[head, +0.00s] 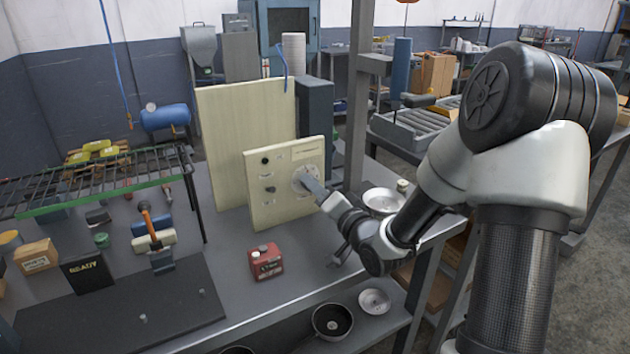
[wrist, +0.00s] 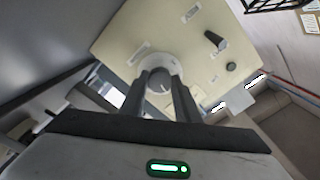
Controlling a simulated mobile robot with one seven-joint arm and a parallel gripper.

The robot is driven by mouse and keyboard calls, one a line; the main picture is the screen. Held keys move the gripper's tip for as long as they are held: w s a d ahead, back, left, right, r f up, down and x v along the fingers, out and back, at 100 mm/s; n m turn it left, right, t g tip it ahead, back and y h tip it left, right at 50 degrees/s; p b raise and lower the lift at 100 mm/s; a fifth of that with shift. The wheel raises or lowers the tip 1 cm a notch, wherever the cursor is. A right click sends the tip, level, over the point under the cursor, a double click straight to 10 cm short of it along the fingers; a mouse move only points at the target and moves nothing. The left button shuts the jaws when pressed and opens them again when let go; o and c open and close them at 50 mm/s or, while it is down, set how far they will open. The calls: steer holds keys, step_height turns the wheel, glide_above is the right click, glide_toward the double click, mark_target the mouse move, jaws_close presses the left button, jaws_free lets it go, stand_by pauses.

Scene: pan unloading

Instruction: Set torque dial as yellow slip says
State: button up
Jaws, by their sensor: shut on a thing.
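A cream panel (head: 285,210) stands upright on the grey bench and carries a round pale dial (head: 298,179) at its right side. My gripper (head: 310,184) reaches the dial from the right. In the wrist view, both fingers (wrist: 163,84) are shut on the knob of the dial (wrist: 159,62), in front of its pale disc. The dial's marks and pointer are too small to read. I cannot make out a yellow slip with readable writing in either view.
The panel also has a black knob (head: 265,161) and a dark switch (head: 270,189). A red box (head: 265,262) stands on the bench in front. A wire rack (head: 95,175) with yellow items is at left.

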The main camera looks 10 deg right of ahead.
steer(key=m+p, duration=0.3)
steer(key=m, duration=0.2)
steer(key=shift+r+m, duration=0.15)
steer(key=shift+m, duration=0.25)
steer(key=shift+p, duration=0.3)
steer(key=o, duration=1)
steer(key=shift+w, duration=0.1)
steer(key=shift+o, duration=0.2)
steer(key=p+v, duration=0.9)
steer(key=v, duration=0.8)
steer(key=shift+s, duration=0.25)
